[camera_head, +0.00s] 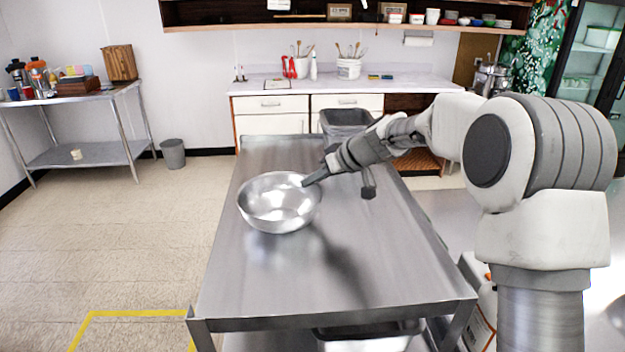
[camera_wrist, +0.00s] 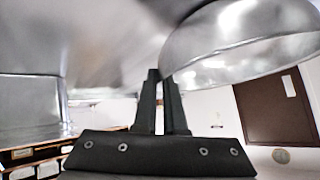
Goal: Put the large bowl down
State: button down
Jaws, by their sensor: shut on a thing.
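The large bowl (camera_head: 279,204) is a shiny steel bowl, open side up, over the left middle of the steel table (camera_head: 270,290). My gripper (camera_head: 308,181) is shut on its right rim, coming in from the right. In the wrist view the two dark fingers (camera_wrist: 163,78) meet at the bowl's edge, and the bowl (camera_wrist: 235,45) fills the upper right. The bowl looks close to level. I cannot tell whether its base touches the tabletop or hangs just above it.
The tabletop in front of the bowl is bare. A grey bin (camera_head: 346,122) stands beyond the table's far end. A counter (camera_head: 330,85) with utensil pots runs along the back wall. A side table (camera_head: 75,97) with bottles stands at the left, with open floor between.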

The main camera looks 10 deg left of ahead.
jog(key=shift+f, duration=0.15)
jog(key=c, duration=1)
grip_release()
